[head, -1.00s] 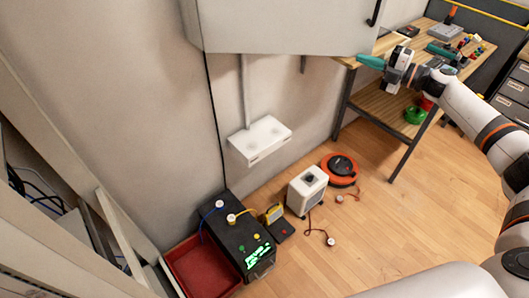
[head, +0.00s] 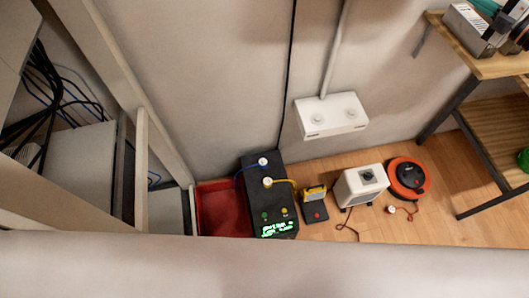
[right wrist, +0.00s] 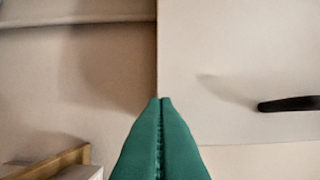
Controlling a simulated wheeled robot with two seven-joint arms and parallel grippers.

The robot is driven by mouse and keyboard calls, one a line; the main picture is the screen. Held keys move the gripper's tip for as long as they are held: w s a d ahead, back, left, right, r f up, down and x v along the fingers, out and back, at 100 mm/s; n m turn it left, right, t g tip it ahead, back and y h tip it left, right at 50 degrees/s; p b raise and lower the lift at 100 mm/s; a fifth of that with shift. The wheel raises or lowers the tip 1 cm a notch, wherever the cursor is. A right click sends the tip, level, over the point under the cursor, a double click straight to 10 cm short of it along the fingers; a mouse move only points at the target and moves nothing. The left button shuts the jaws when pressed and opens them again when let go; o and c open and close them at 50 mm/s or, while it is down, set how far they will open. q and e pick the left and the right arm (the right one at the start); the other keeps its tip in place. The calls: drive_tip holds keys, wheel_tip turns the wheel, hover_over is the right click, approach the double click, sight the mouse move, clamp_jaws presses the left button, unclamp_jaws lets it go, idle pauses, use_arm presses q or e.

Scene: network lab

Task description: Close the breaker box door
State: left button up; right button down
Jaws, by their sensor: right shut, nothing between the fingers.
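In the right wrist view, a pale flat panel with a black handle (right wrist: 288,104) fills the right side; it looks like the breaker box door (right wrist: 225,60). Its straight vertical edge runs down the middle of the picture. My right gripper (right wrist: 160,101) has green fingers pressed together, empty, with the tips at the lower end of that edge. The handle lies to the right of the fingers, apart from them. I cannot tell whether the tips touch the panel. The box is out of the head view, and how far the door stands open is unclear. My left gripper is not seen.
In the head view, a white wall box (head: 331,114) hangs above a red tray (head: 222,210), a black device (head: 268,190), a white unit (head: 360,186) and an orange reel (head: 408,178). A wooden table (head: 485,68) stands right; an open rack with cables is left.

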drive_tip(key=shift+w+r, duration=0.15)
drive_tip(key=shift+w, duration=0.1)
idle(0.5)
